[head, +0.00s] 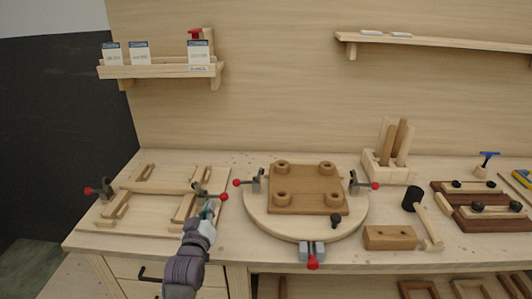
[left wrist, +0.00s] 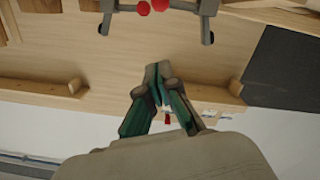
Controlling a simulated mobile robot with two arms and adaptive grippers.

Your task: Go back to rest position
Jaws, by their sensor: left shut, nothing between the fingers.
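My left gripper (head: 208,210) is above the front edge of the workbench, at the right front corner of the left wooden board (head: 150,214). Its fingers are shut with nothing between them. In the left wrist view my gripper (left wrist: 157,72) points at the wooden back wall, and its fingertips are together. A toggle clamp with a red knob (head: 224,196) is just beyond the gripper in the head view; I cannot tell whether they touch. My right gripper is in neither view.
A round wooden platform (head: 258,222) with a brown square plate (head: 308,178) and red-knobbed clamps stands right of my gripper. A mallet (head: 431,226), a brown block (head: 390,238) and dark jigs are farther right. Shelves (head: 160,72) hang on the back wall.

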